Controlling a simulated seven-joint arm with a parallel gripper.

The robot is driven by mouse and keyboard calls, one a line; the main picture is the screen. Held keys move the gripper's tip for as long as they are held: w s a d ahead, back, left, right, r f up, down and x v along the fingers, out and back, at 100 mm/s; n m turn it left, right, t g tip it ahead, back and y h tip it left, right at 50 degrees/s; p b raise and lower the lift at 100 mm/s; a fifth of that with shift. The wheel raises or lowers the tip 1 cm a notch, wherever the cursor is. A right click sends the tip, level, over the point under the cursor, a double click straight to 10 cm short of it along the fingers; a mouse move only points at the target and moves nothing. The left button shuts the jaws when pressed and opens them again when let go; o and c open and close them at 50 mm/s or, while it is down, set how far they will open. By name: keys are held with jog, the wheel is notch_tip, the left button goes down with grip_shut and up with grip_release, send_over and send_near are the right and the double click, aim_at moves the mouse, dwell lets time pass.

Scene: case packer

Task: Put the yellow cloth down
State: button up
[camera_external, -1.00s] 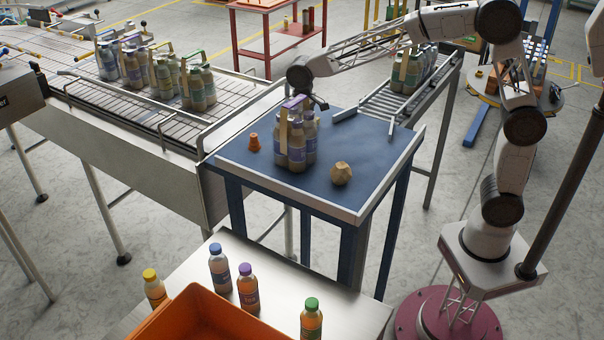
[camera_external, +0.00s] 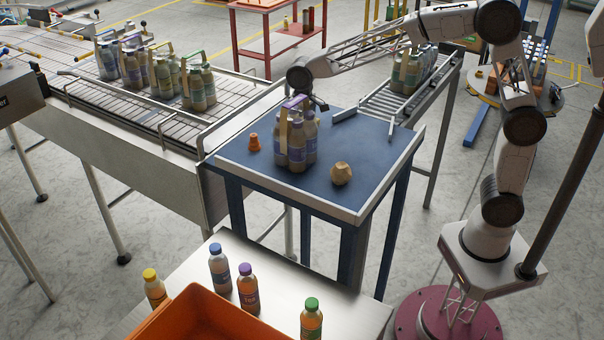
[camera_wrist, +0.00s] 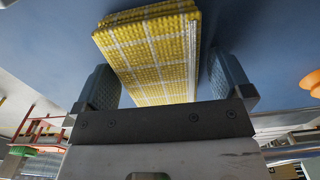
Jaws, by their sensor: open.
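The yellow cloth (camera_wrist: 155,50) is a folded, yellow-and-white checked stack in the wrist view. It lies against the blue tabletop (camera_wrist: 255,30). My gripper (camera_wrist: 163,82) is open, with one finger on each side of the cloth. A narrow gap shows at the right finger; whether the left finger touches the cloth I cannot tell. In the external view my gripper (camera_external: 318,104) is low over the far side of the blue table (camera_external: 245,162), behind a bottle pack. The cloth is hidden there.
A handled bottle pack (camera_external: 296,145) stands just in front of my gripper. An orange cone-like piece (camera_external: 253,143) and a beige faceted block (camera_external: 341,173) sit on the table's near part. Conveyors with more packs flank it. An orange bin (camera_external: 205,325) and loose bottles are in the foreground.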

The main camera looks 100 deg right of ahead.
notch_tip(320, 180, up, 12)
dwell(0.7)
jog(key=shift+r, duration=0.1)
dwell(0.3)
jog(key=shift+a, duration=0.1)
jog(key=s+a+n+t, duration=0.1)
jog(key=s+a+n, duration=0.1)
jog(key=s+a, duration=0.7)
jog(key=s+a+n, duration=0.2)
jog(key=s+a, duration=0.3)
jog(key=a, duration=0.8)
jog(key=s+a+f+n, duration=0.1)
jog(key=s+a+f, duration=0.2)
jog(key=s, duration=0.4)
jog(key=s+a+f+n+t, duration=0.1)
jog(key=s+a+f+n, duration=0.1)
jog(key=s+a+f, duration=0.2)
jog(key=s+a+f+n, duration=0.1)
jog(key=s+a+f, duration=0.2)
jog(key=s+a, duration=0.3)
jog(key=s, duration=0.5)
jog(key=shift+a+f+n+t, duration=0.3)
jog(key=shift+f+n, duration=0.05)
jog(key=shift+n, duration=0.05)
